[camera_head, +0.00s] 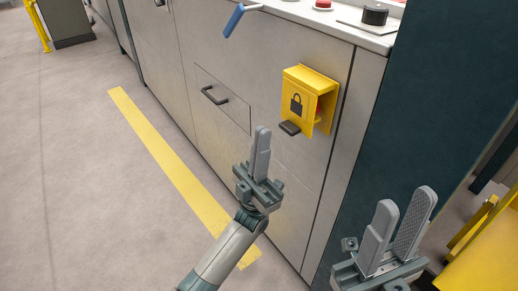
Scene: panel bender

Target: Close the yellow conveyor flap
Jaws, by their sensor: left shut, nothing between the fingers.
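The yellow flap (298,99) with a black padlock symbol is on a yellow housing on the grey cabinet front. It stands out from the cabinet, and a bit of red shows behind its right side. A dark tab (290,128) sticks out at its lower edge. My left gripper (262,139) is shut and empty, pointing up, below and left of the flap in the picture; they look apart. My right gripper (401,210) is open and empty at the lower right, away from the flap.
The cabinet has a panel with a black handle (214,95) left of the flap. A blue lever (236,20), a red button (323,4) and a black knob (375,15) are above. A dark panel (420,110) stands right. Floor at left is clear, with a yellow stripe (170,160).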

